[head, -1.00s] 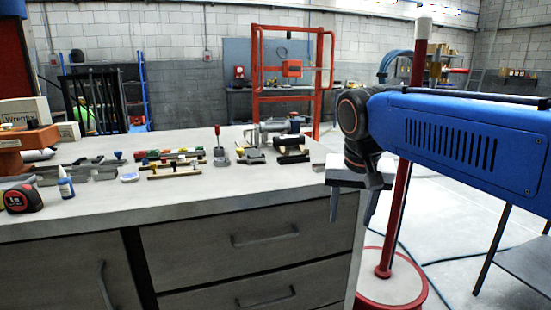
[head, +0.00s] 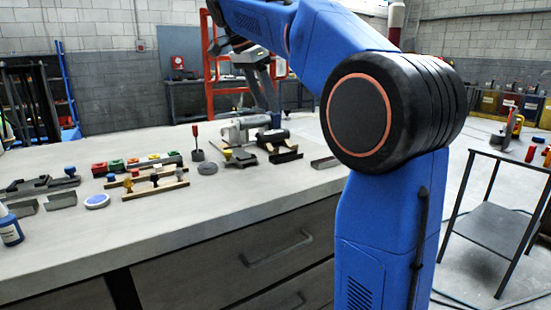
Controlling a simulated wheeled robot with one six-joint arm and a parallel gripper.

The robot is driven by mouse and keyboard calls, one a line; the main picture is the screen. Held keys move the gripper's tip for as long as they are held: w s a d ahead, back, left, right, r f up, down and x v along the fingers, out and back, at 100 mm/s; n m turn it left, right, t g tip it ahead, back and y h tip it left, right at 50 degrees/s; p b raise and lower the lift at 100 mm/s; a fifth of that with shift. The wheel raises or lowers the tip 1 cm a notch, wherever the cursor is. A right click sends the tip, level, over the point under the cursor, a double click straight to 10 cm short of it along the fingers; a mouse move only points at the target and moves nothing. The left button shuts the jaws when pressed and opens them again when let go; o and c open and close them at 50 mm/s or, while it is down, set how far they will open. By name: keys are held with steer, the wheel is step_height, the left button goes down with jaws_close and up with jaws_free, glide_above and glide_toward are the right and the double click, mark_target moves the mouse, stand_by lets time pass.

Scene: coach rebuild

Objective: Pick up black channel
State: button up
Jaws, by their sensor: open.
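The black channel (head: 286,157) appears to be the short dark piece lying on the grey workbench (head: 215,225) near its back right, in front of a black cylinder on a block. My gripper (head: 262,100) hangs at the end of my blue arm, pointing down above the back right of the bench. Its fingers are apart and I see nothing between them. It appears above and slightly left of the channel in the picture. How far it is in depth is unclear.
A grey machine part (head: 243,129) stands close below my gripper. A red-handled tool (head: 197,145), coloured blocks (head: 130,162), a wooden strip with knobs (head: 155,190) and a grey channel (head: 325,162) lie nearby. The bench front is clear. A dark side table (head: 500,215) stands at right.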

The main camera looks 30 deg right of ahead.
steer(key=x, duration=1.7)
steer(key=shift+s+f, duration=0.1)
steer(key=shift+f, duration=0.1)
steer(key=shift+c, duration=0.6)
steer(key=c, duration=1)
